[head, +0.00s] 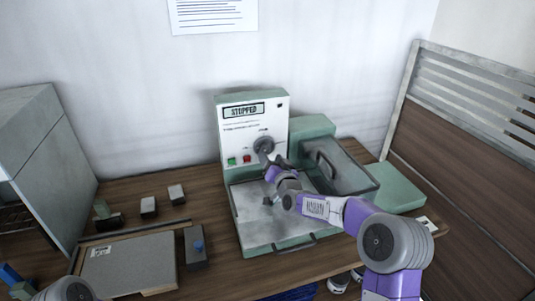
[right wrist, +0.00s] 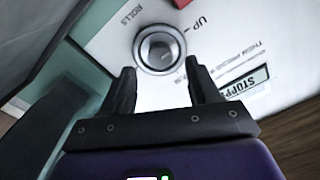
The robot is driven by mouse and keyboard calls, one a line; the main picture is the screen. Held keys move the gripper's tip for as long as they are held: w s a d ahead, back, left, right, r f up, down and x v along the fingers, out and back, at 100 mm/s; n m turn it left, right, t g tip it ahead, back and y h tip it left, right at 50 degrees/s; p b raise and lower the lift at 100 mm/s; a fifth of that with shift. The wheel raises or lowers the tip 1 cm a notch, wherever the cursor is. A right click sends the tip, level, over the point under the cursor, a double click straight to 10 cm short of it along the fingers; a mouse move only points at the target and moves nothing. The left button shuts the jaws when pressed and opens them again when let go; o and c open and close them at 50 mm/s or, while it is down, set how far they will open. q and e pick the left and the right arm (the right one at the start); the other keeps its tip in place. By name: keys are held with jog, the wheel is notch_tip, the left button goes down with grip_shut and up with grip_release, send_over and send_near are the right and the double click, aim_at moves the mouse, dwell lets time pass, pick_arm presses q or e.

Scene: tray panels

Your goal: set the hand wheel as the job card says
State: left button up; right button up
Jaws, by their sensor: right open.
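The hand wheel appears to be the grey round knob (head: 263,145) on the white front panel of a green machine (head: 222,140). The display (head: 244,110) reads "STOPPED". In the right wrist view the knob (right wrist: 160,48) sits just beyond the fingertips, by the word "ROLLS". My right gripper (head: 268,162) is open just below the knob; its two fingers (right wrist: 159,78) stand apart with nothing between them. I cannot tell whether they touch the knob. A printed sheet (head: 213,13) hangs on the wall, perhaps the job card; its text is too small to read. My left gripper is out of view.
A green button (head: 232,161) and red button (head: 247,159) sit left of the knob. A metal tray (head: 258,222) projects from the machine, with a handled grey cover (head: 345,168) at right. A grey board (head: 128,262) and small blocks (head: 149,206) lie left.

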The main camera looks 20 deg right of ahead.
aim_at(267, 150)
jog(key=shift+w+a, duration=0.15)
jog(key=shift+w, duration=1.75)
jog(key=c, duration=1)
